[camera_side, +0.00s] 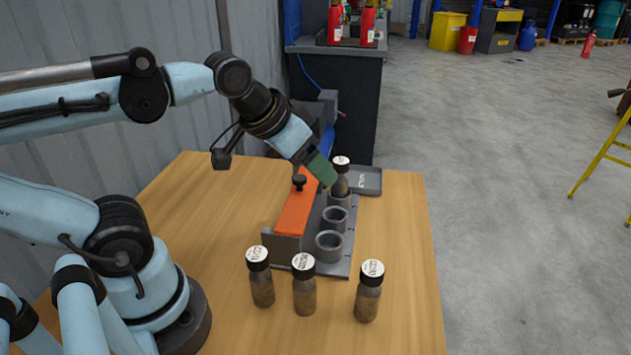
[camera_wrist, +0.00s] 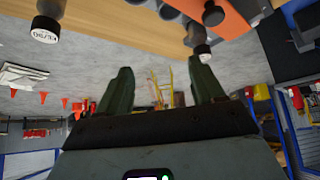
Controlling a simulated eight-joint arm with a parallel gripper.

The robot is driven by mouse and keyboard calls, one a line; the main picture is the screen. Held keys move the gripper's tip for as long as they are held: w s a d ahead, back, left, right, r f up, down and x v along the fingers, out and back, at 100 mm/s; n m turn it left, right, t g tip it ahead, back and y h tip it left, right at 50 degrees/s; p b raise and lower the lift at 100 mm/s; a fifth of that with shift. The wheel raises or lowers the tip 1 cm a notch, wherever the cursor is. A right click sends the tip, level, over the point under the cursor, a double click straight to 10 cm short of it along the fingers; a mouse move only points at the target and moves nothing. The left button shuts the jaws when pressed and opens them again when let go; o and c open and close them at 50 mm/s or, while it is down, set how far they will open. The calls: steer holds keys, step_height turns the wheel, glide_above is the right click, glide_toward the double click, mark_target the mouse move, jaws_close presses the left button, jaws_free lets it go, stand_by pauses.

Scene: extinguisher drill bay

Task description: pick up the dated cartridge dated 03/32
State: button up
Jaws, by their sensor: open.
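Three brown cartridges with black caps and white date labels stand upright on the table's near part: left (camera_side: 261,276), middle (camera_side: 304,285) and right (camera_side: 368,291). A fourth cartridge (camera_side: 341,181) stands in the far cup of the grey rack (camera_side: 342,266). I cannot read the dates surely, so I cannot tell which is 03/32. My gripper (camera_side: 327,176) is above the rack, close beside the fourth cartridge in the picture. In the wrist view my gripper (camera_wrist: 162,85) is open with nothing between its fingers. Two labelled caps show there, at left (camera_wrist: 45,30) and upper right (camera_wrist: 203,50).
The rack has two empty cups (camera_side: 335,218) and an orange block with a black knob (camera_side: 297,205) along its left. A grey tray (camera_side: 369,181) lies at the table's far edge. The wooden table (camera_side: 405,235) is clear on its right side. A corrugated wall stands at left.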

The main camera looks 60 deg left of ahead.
steer(key=w+a+m+h, duration=0.1)
steer(key=a, duration=0.1)
steer(key=w+a+f+m+h, duration=0.1)
steer(key=w+a+h, duration=0.1)
steer(key=w+a+m+h, duration=0.1)
steer(key=a+h, duration=0.1)
steer(key=shift+w+a+f, duration=0.35)
steer(key=a+r+m+t+h, duration=0.2)
steer(key=a+m+t, duration=0.2)
steer(key=a, duration=0.3)
glide_toward(337, 160)
steer(key=shift+w+d+f+h, duration=0.2)
steer(key=shift+w+f+h, duration=0.1)
steer(key=shift+w+f, duration=0.15)
steer(key=x, duration=1.1)
steer(key=shift+w+d, duration=0.15)
steer(key=shift+w, duration=0.1)
steer(key=shift+c, duration=0.3)
jaws_close()
